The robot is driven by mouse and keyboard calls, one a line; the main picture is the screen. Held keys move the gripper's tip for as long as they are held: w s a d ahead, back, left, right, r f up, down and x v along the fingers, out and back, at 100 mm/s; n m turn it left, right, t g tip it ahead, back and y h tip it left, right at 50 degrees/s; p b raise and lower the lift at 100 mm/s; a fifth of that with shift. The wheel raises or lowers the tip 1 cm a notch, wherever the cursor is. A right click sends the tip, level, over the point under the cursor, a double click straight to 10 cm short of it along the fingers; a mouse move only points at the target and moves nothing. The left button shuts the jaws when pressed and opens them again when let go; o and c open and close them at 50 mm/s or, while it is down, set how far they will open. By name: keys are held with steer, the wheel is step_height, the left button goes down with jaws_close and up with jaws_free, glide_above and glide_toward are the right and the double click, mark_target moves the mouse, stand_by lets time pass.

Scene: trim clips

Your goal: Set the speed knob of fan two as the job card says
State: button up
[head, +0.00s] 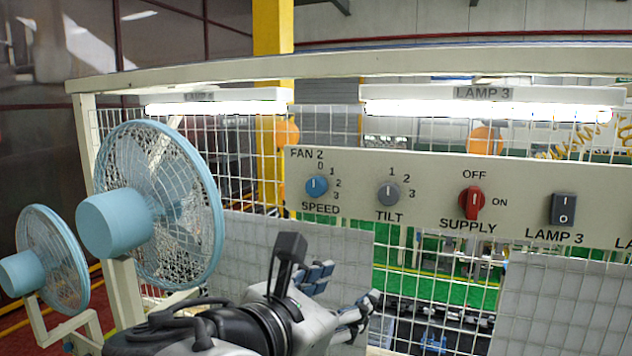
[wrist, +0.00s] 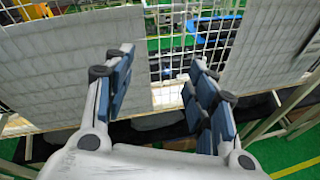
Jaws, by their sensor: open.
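The speed knob (head: 317,186) is a small round blue knob under the "FAN 2" label, at the left end of the cream panel (head: 590,192) in the head view. Marks 0, 1, 2 and 3 run from above it round its right side. Its pale pointer mark seems to face up, near 0, but is small. My gripper (head: 345,287) is open and empty, below and slightly right of the knob, apart from the panel. In the wrist view its spread fingers (wrist: 160,65) face the wire grid. I cannot make out a job card in either view.
Right of the speed knob are a grey tilt knob (head: 389,194), a red supply knob (head: 472,203) and a lamp 3 rocker switch (head: 563,209). A large blue fan (head: 195,215) stands left of my arm, a smaller one (head: 62,250) beyond. Wire grid (head: 400,262) lies behind.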

steer(key=a+r+n+t+y+p, duration=0.1)
steer(key=a+r+n+t+p, duration=0.3)
steer(key=a+r, duration=0.6)
steer(key=n+p, duration=0.1)
glide_toward(314, 188)
steer(key=x, duration=0.9)
steer(key=shift+w, duration=0.15)
steer(key=c, duration=1.1)
